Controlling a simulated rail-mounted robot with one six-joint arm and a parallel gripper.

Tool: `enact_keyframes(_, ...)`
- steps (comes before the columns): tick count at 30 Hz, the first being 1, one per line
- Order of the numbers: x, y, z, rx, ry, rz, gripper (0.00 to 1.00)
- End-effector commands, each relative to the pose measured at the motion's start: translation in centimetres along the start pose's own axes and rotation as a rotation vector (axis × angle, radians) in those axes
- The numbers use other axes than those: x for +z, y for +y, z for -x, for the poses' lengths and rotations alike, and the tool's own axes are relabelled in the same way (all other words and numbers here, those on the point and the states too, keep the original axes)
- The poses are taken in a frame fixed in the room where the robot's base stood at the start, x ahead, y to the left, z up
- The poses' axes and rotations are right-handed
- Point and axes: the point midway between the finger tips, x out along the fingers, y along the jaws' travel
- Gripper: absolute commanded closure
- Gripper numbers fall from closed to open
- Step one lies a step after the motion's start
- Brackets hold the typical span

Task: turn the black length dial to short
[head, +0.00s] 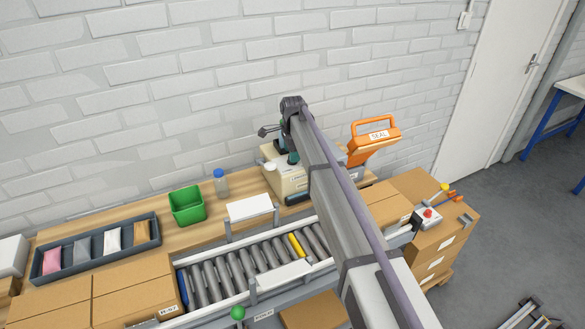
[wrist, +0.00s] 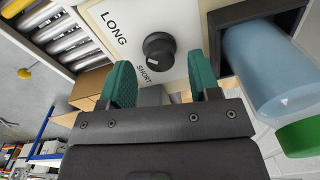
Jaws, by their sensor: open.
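The black length dial (wrist: 159,48) sits on a cream panel (wrist: 185,35) in the wrist view. LONG is printed to its left and SHORT just below it. A small white mark on the dial's lower edge lies near SHORT. My gripper (wrist: 159,66) has its two teal fingers spread to the left and right below the dial. In the head view the cream machine (head: 286,183) stands on the bench against the wall, partly hidden by my arm; the dial cannot be made out there.
A translucent blue cylinder (wrist: 265,65) sticks out of a dark square opening right of the dial, close to the right finger. A roller conveyor (head: 235,272) runs before the machine. A green bin (head: 187,205) and orange SEAL frame (head: 372,140) stand on either side.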

Motion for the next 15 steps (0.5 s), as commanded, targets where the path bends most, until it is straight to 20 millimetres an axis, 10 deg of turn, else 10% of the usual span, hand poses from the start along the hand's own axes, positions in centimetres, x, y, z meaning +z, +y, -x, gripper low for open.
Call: enact_keyframes(15,0.01,0.0,-1.75,0.0,0.0,0.001,0.57)
